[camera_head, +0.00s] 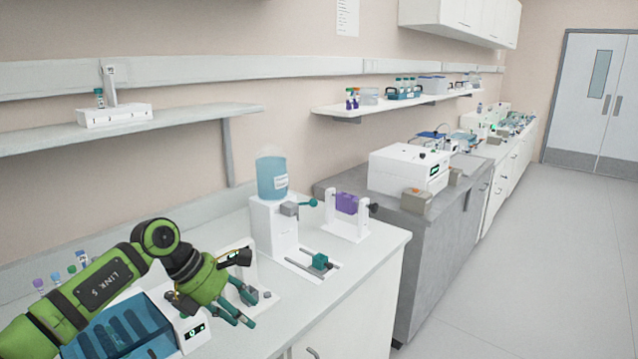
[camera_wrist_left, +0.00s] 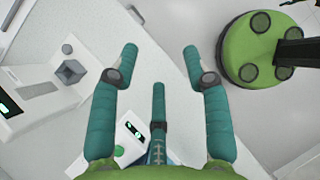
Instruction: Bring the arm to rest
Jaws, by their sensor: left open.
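My left arm is green and comes in from the left in the head view. Its gripper (camera_head: 241,306) hangs above the front of the white bench, just right of a blue-lidded device. In the left wrist view the teal fingers of my left gripper (camera_wrist_left: 160,60) are spread apart with nothing between them. Below them lie the pale bench top and its front edge. My right gripper is not in view.
The blue-lidded device (camera_head: 118,332) stands beside the gripper. The floor (camera_head: 520,270) is clear.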

